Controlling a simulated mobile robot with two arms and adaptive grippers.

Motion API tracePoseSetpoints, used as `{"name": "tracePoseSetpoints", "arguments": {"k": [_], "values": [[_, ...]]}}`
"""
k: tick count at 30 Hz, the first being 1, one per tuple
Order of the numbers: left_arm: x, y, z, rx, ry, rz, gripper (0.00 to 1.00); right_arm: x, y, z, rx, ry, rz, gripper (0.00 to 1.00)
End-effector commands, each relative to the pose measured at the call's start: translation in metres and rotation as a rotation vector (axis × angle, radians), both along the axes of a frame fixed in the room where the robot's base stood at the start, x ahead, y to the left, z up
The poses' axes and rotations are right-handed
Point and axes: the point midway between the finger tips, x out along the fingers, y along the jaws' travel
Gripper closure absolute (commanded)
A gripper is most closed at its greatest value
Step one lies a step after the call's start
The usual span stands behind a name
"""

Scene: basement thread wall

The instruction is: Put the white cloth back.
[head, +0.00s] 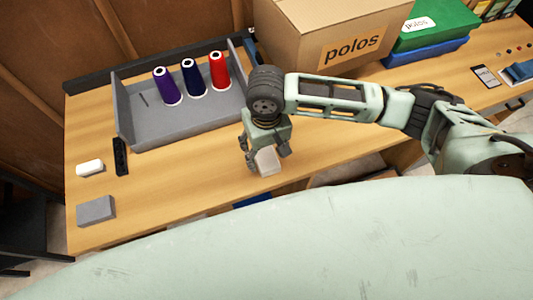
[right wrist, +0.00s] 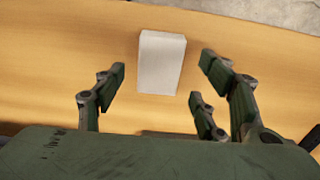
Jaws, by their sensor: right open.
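The white cloth (head: 267,162) looks like a small folded pale block. It lies on the wooden table near its front edge, under my right gripper (head: 266,150). In the right wrist view the cloth (right wrist: 162,58) lies flat on the wood, between and a little beyond the spread fingers of my right gripper (right wrist: 160,80). The gripper is open, with a gap on each side of the cloth. My left gripper is in neither view.
A grey tray (head: 185,128) with purple, navy and red thread cones stands behind left. A white piece (head: 90,168), a black object (head: 121,157) and a grey block (head: 96,210) lie at left. A "polos" box (head: 300,40) stands behind my arm.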

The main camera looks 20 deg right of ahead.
Motion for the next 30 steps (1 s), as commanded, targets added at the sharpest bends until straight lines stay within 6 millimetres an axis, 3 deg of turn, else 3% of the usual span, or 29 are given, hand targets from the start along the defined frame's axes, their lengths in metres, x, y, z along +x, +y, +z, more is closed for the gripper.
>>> {"name": "tracePoseSetpoints", "arguments": {"k": [6,12,18,30], "values": [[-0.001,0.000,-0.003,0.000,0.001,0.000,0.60,0.001,0.001,0.048,0.003,-0.004,0.001,0.35],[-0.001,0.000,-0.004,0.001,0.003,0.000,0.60,0.001,0.001,0.076,0.001,-0.001,-0.001,0.35],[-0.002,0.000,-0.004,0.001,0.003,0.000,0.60,0.000,0.000,0.083,0.000,0.001,0.000,0.35],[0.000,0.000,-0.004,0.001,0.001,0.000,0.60,-0.003,0.007,0.080,0.022,-0.003,0.019,0.35]]}}
